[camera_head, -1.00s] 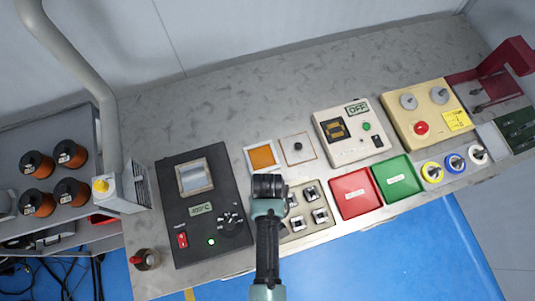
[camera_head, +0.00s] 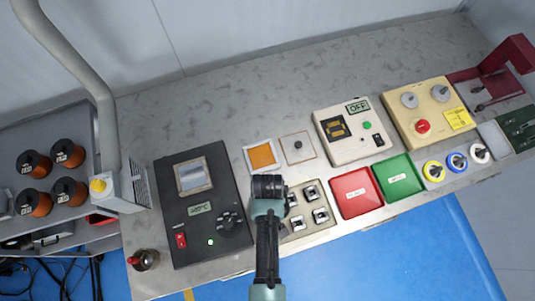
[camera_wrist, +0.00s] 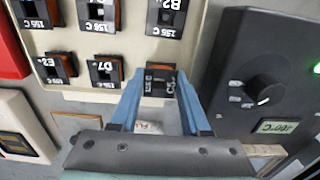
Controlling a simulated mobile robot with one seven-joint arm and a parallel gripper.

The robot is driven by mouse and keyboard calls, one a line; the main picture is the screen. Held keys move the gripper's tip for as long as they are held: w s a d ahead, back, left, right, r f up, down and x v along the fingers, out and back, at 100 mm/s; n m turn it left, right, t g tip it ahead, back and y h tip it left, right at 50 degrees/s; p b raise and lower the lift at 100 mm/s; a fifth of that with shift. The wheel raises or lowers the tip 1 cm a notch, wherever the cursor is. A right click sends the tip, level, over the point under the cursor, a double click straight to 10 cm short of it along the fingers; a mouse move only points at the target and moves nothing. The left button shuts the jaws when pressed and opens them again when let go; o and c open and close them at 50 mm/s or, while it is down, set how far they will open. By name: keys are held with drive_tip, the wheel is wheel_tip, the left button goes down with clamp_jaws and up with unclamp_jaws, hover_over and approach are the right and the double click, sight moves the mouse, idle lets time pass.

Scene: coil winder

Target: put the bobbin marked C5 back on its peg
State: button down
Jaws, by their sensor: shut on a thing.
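The bobbin marked C5 (camera_wrist: 160,82) is a dark, square-faced piece between my fingertips in the wrist view, its label upside down. My gripper (camera_wrist: 158,92) is shut on it, one blue finger on each side. It is at the lower right corner of the beige peg plate (camera_wrist: 85,93) in that view. I cannot tell whether it is on a peg or just above one. Other bobbins, among them D7 (camera_wrist: 104,71) and E2 (camera_wrist: 61,68), sit on the plate. In the head view my gripper (camera_head: 268,183) covers the left part of the plate (camera_head: 318,232), hiding the held bobbin.
The black controller (camera_head: 178,230) with a knob stands close to the left of the plate. Red (camera_head: 354,190) and green (camera_head: 398,176) trays lie to its right. An orange pad (camera_head: 262,156) and a framed square (camera_head: 298,148) are behind it. The rear tabletop is clear.

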drive_tip(key=shift+f+b, duration=0.35)
drive_tip(key=shift+f, duration=0.2)
drive_tip(key=shift+c, duration=1.5)
unclamp_jaws()
wheel_tip(320, 180, up, 13)
